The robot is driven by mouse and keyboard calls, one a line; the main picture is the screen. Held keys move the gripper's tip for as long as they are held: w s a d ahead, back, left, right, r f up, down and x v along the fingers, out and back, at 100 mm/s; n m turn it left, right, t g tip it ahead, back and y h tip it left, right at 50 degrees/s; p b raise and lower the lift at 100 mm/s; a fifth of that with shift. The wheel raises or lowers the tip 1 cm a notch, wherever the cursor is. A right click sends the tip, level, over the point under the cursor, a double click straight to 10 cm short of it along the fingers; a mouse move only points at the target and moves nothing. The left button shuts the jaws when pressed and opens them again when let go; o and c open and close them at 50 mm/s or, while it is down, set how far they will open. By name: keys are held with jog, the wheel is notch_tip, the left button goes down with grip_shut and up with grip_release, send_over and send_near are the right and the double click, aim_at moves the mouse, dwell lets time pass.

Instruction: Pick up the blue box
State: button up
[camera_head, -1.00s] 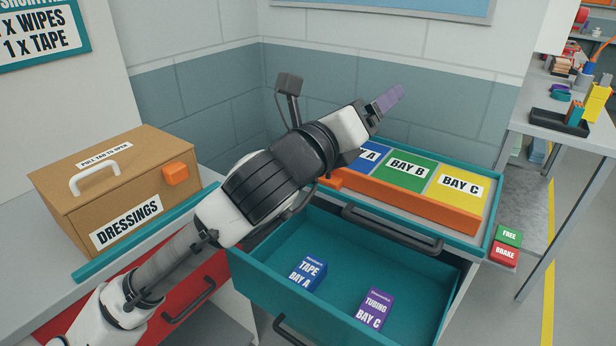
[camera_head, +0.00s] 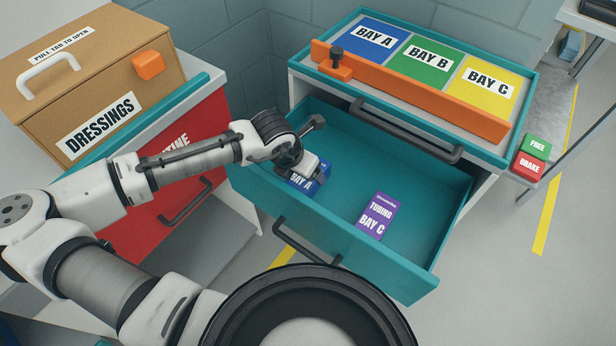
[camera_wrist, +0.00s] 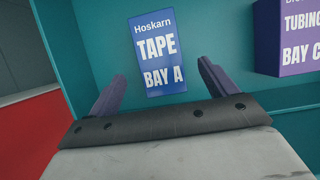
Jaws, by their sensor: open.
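The blue box (camera_head: 318,180), labelled TAPE BAY A, lies in the open teal drawer (camera_head: 420,262), toward its left side. In the head view my gripper (camera_head: 307,176) is over the box and hides part of it. In the wrist view the blue box (camera_wrist: 158,55) is ahead of my gripper (camera_wrist: 157,88), whose two purple fingers are apart. The box's lower part lies roughly between the fingertips in that view, and nothing is held. I cannot tell how much gap there is between fingers and box.
A purple TUBING box (camera_head: 377,216) lies to the right in the drawer; it also shows in the wrist view (camera_wrist: 290,40). Drawer walls surround both. Above is a tray with an orange bar (camera_head: 420,92). A DRESSINGS box (camera_head: 95,85) and red drawer front (camera_head: 185,160) stand left.

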jog(key=x, duration=0.6)
jog(key=shift+w+d+f, duration=0.2)
jog(key=shift+f, duration=0.25)
jog(key=shift+f, duration=0.25)
jog(key=shift+c, duration=0.4)
jog(key=c, duration=1.1)
jog(key=shift+r, duration=0.1)
